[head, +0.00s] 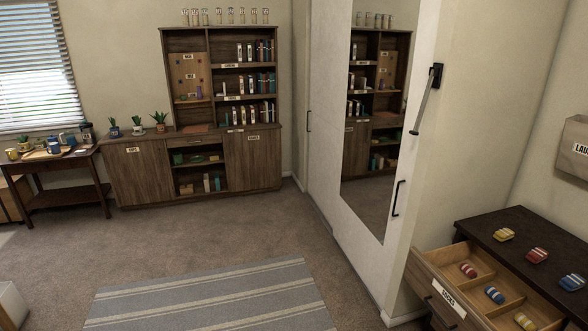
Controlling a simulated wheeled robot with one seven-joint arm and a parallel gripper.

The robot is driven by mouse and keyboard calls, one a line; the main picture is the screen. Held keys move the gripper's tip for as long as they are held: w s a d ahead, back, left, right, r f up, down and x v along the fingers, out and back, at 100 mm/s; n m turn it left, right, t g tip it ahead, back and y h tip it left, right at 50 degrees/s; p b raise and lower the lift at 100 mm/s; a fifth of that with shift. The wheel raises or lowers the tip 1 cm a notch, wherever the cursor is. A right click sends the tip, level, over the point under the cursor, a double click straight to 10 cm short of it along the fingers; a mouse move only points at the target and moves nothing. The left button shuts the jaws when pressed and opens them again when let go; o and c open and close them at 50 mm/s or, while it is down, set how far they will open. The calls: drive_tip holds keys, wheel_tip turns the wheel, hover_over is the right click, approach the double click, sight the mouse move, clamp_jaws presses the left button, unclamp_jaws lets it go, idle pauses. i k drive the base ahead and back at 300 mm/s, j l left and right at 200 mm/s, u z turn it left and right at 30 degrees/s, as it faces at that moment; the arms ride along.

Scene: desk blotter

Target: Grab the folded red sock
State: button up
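A folded red sock (537,255) with pale stripes lies on the dark dresser top (485,222) at the right, between a yellow folded sock (504,234) and a blue one (572,282). A second red folded bundle (468,270) lies in the open drawer (435,287) below, which is labelled SOCKS. The drawer has wooden dividers and also holds a blue folded sock (495,294) and a yellow one (525,321). My gripper is not in view.
A mirrored door (380,120) with a dark handle stands left of the dresser. A striped rug (210,300) lies on open carpet. A wooden shelf cabinet (155,165) and a small side table (65,162) stand at the far wall. A wall holder (575,150) hangs above the dresser.

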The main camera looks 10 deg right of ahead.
sight(535, 255)
drive_tip(key=k+l+z, duration=0.15)
drive_tip(key=z, duration=1.1)
